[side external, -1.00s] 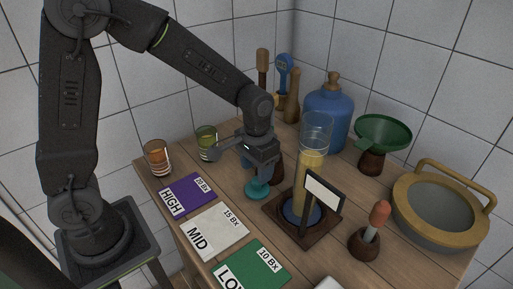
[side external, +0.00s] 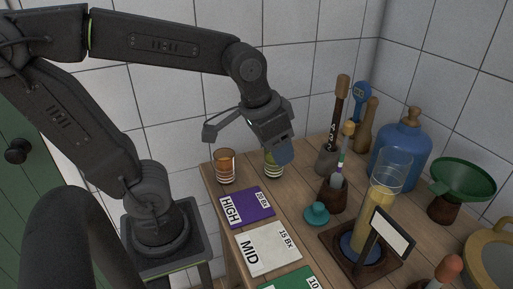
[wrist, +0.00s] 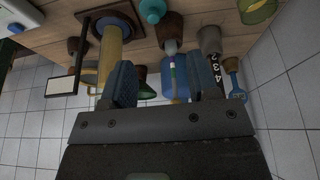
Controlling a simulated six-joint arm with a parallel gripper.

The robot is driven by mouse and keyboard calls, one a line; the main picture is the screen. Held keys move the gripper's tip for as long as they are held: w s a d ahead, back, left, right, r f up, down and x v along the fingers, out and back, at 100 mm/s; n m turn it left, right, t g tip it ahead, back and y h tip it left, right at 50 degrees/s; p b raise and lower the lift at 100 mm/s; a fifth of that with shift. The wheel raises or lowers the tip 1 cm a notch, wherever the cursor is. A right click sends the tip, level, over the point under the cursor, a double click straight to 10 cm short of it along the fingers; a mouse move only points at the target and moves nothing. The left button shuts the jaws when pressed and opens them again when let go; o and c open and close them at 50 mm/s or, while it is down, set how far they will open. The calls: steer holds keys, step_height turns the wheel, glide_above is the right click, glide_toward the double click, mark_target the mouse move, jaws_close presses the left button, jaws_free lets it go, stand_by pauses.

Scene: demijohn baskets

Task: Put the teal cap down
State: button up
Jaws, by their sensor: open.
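The teal cap (side external: 316,214) sits on the wooden table, to the right of the purple HIGH card and just left of a dark wooden holder (side external: 333,195). It also shows in the wrist view (wrist: 152,9) near the top edge. My gripper (side external: 284,152) is raised above the back of the table, up and left of the cap and apart from it. In the wrist view its two blue fingers (wrist: 162,85) are spread with nothing held between them.
A glass cylinder (side external: 373,215) of yellow liquid stands on a dark wooden base beside a small sign. Purple HIGH (side external: 245,208) and white MID (side external: 268,248) cards lie along the left edge. An amber glass (side external: 225,167), blue demijohn (side external: 400,153) and green funnel (side external: 462,178) stand around.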

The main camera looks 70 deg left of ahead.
steer(key=shift+o, duration=0.3)
steer(key=shift+t, duration=0.8)
steer(key=s, duration=0.4)
steer(key=shift+a+r, duration=0.1)
steer(key=shift+a, duration=0.2)
steer(key=o, duration=0.4)
steer(key=shift+s, duration=0.25)
steer(key=n+g+y, duration=0.2)
steer(key=n+g, duration=0.1)
steer(key=n, duration=0.6)
glide_toward(319, 205)
steer(key=x, duration=0.7)
steer(key=shift+s+d, duration=0.1)
steer(key=shift+d, duration=0.1)
steer(key=shift+a+x, duration=0.1)
steer(key=shift+x, duration=1.3)
steer(key=shift+a+x, duration=0.15)
steer(key=shift+x, duration=1.25)
